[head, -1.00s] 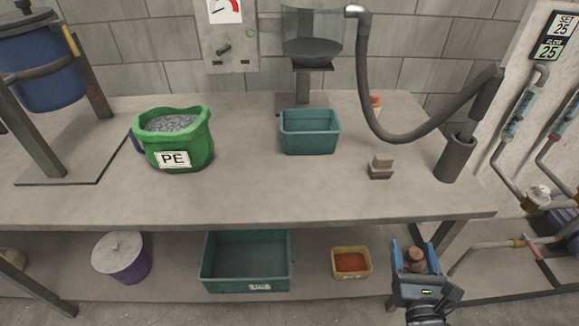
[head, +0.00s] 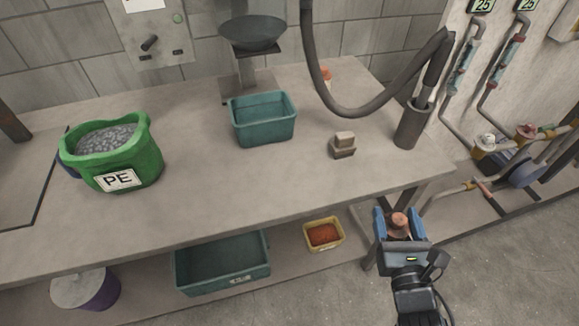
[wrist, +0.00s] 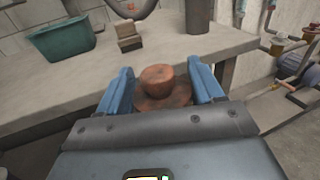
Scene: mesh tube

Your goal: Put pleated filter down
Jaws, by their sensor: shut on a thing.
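My gripper (head: 398,214) is in front of the right end of the workbench (head: 200,205), over the floor and apart from the bench. Its blue fingers are shut on a reddish-brown round piece, which I take for the pleated filter (head: 399,221). In the wrist view the filter (wrist: 158,79) sits between the two fingers, with a narrower round top above a wider base. Pleats cannot be made out, and its lower part is hidden by the gripper body.
On the bench stand a green PE bag (head: 115,155), a teal bin (head: 263,122), a small stepped block (head: 342,146) and a dark hose holder (head: 411,125). Bare bench top lies along the front. Below are a larger teal bin (head: 222,265) and a yellow tray (head: 323,235). Pipes stand right.

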